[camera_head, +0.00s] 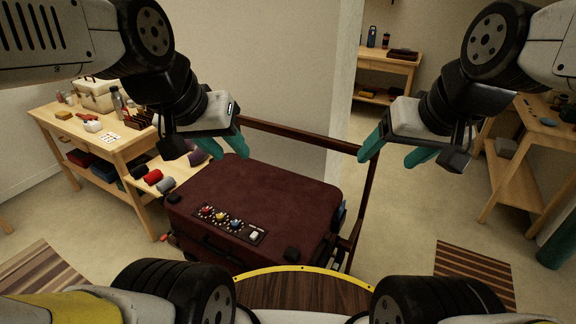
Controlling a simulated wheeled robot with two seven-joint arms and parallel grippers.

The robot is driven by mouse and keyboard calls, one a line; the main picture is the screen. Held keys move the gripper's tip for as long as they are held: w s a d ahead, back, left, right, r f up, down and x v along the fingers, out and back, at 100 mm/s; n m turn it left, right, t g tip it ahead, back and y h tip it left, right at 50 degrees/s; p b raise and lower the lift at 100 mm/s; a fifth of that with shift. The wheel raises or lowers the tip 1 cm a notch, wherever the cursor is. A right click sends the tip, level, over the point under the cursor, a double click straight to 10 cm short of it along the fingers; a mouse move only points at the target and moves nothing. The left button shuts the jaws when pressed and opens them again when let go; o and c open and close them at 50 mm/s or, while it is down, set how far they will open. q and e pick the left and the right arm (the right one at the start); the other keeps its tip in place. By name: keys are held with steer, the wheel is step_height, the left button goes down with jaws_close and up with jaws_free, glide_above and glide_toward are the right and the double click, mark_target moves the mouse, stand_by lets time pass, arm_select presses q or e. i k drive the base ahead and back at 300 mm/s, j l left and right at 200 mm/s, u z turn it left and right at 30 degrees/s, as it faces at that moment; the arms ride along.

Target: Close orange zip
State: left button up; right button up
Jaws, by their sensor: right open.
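A dark maroon suitcase (262,182) lies below and between my two grippers, its broad top face up. A strip on its top (228,224) carries red, yellow and blue knobs and a white switch. I cannot make out an orange zip clearly; a small orange-red bit (165,238) shows at the suitcase's left edge. My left gripper (226,148), with teal fingers, hangs over the suitcase's back left, apart from it, and looks open and empty. My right gripper (396,151) is open and empty, right of the suitcase's back right corner.
A dark rail frame (368,190) stands behind and right of the suitcase. A wooden workbench (130,150) with tools and thread spools is at left. Wooden shelves stand at the back (384,62) and right (515,160). Striped rugs lie on the floor (474,272).

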mark_target(163, 239)
steer(key=k+l+u, duration=0.2)
steer(key=u, duration=0.15)
steer(key=k+l+u, duration=0.2)
steer(key=u, duration=0.15)
steer(key=i+j, duration=0.15)
steer(key=j, duration=0.2)
steer(key=i+j, duration=0.1)
steer(key=j, duration=0.2)
steer(key=i+j, duration=0.15)
steer(key=j, duration=0.2)
steer(key=i+j, duration=0.1)
steer(key=j, duration=0.25)
steer(key=i+j, duration=0.15)
steer(key=j, duration=0.15)
